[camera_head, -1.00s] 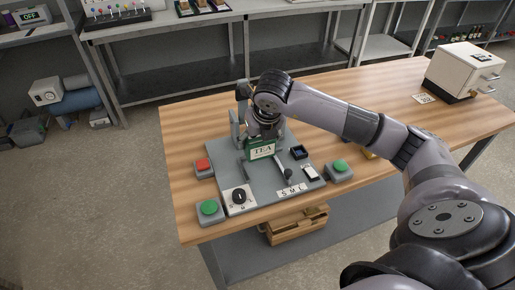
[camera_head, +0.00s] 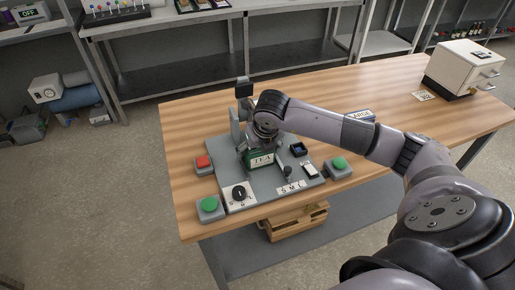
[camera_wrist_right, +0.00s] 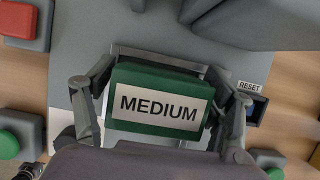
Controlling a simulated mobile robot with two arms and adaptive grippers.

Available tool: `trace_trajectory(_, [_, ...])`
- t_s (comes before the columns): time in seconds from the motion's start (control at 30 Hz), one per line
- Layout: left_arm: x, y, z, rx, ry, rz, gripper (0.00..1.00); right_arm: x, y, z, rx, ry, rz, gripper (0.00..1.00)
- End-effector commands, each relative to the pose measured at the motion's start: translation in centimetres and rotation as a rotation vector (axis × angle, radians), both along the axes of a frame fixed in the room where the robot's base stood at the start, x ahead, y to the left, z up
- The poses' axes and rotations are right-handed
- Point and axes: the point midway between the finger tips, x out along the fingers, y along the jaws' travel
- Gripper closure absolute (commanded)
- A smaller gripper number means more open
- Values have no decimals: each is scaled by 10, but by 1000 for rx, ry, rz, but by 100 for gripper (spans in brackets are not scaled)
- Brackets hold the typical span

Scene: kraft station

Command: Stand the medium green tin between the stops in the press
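The medium green tin (camera_head: 262,161) is upright at the press (camera_head: 225,178), its TEA label facing front in the head view. Its green lid, labelled MEDIUM, fills the middle of the right wrist view (camera_wrist_right: 160,101). My right gripper (camera_head: 264,146) is over the tin from above, with its fingers on the tin's two short sides (camera_wrist_right: 160,95). A pale metal edge of the press shows around the tin's far side; whether the tin's base touches the plate is hidden. My left gripper is not in view.
A red button (camera_head: 203,162) and green buttons (camera_head: 209,205) (camera_head: 339,164) surround the press. A dial (camera_head: 239,195) and small lever (camera_head: 287,172) stand in front. A tin marked LARGE (camera_head: 360,115) is partly behind my arm. A white box (camera_head: 461,68) stands far right.

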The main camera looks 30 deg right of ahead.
Motion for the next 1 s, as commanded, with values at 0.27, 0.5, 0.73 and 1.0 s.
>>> trace_trajectory(0.27, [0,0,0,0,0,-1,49,0,0,0,0,0,0,14])
trace_trajectory(0.5, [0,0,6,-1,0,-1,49,0,0,5,0,0,0,14])
trace_trajectory(0.73, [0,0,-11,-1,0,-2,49,-14,3,39,-1,-7,1,14])
trace_trajectory(1.0, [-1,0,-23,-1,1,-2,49,-35,8,91,-1,-5,1,14])
